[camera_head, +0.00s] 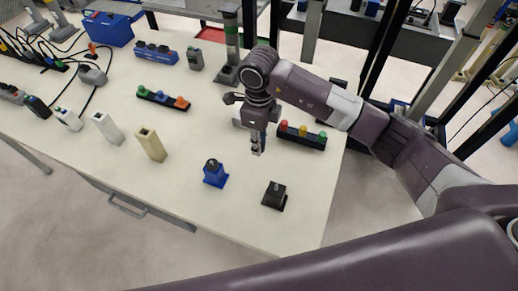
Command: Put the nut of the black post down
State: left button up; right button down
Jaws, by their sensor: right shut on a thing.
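The black post (274,196) stands on the white table near its front right corner, with a short stud on top. My right gripper (257,151) points down above the table, behind and a little left of the black post and clear of it. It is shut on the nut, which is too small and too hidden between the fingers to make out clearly. A blue post (215,174) with a dark top stands to the left of the black post. My left gripper is not in view.
The white table (255,222) is bare around the two posts. A black block with coloured knobs (303,137) lies right of the gripper, another (163,98) at left. A beige holder (152,145) and a white holder (108,129) stand left. A grey column (231,40) rises behind.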

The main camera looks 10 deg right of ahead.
aim_at(259, 158)
notch_tip(259, 158, down, 5)
jog(key=shift+r+p, duration=0.2)
jog(key=shift+p, duration=0.25)
jog(key=shift+f, duration=0.3)
jog(key=c, duration=1.7)
grip_release()
jog(key=shift+r, duration=0.3)
jog(key=shift+w+r, duration=0.1)
jog(key=shift+r, duration=0.25)
notch_tip(259, 158, up, 11)
jog(key=b, duration=0.3)
